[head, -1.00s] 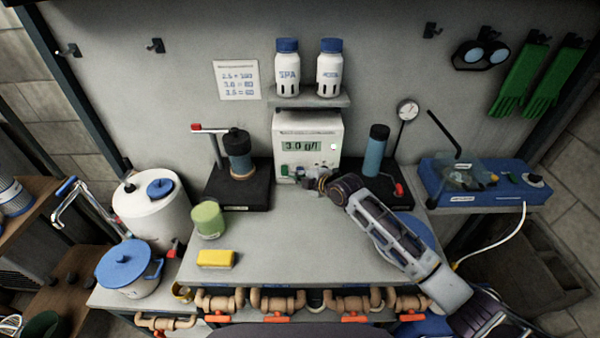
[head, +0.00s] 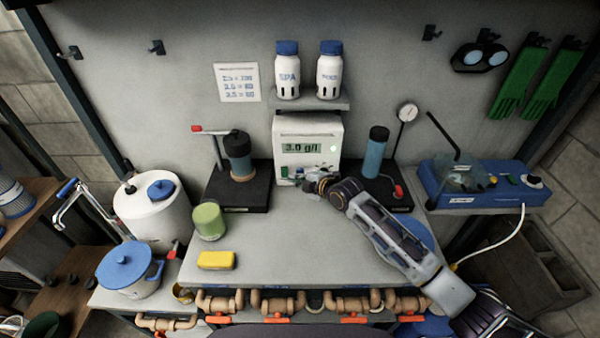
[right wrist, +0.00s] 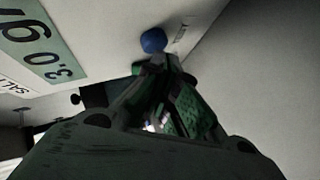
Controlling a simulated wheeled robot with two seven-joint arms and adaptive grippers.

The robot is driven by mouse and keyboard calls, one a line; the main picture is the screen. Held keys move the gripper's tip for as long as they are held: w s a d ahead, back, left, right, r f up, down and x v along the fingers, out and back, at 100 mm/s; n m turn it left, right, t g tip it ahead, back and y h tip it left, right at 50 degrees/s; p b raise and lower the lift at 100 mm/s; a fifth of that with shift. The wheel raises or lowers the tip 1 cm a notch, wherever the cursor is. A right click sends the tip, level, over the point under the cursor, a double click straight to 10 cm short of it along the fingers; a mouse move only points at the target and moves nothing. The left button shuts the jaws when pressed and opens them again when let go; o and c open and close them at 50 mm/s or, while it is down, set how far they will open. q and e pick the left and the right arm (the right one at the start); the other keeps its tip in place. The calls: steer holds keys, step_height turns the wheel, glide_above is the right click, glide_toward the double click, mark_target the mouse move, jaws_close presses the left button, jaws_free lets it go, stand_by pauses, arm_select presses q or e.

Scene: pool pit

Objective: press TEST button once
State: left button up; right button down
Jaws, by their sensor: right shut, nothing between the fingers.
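The white salt meter (head: 307,128) stands against the back wall, its display (head: 300,147) reading 3.0 g/l. In the right wrist view a round blue button (right wrist: 153,40) sticks out of the meter's face beside a small label too blurred to read. My right gripper (head: 316,172) is shut and empty at the lower part of the meter's front. In the right wrist view its fingertips (right wrist: 156,67) are close beside the blue button; I cannot tell whether they touch it. The gripper hides part of the meter's lower panel in the head view. My left gripper is not in view.
A black stand with a dark cylinder (head: 237,155) is left of the meter, and a blue cylinder (head: 376,152) is right of it. Two white bottles stand on the shelf (head: 311,103) above. The bench middle is clear.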

steer(key=shift+s, duration=0.4)
steer(key=shift+s+p, duration=0.1)
steer(key=shift+p, duration=0.2)
steer(key=shift+s+p, duration=1.75)
steer(key=shift+s, duration=0.7)
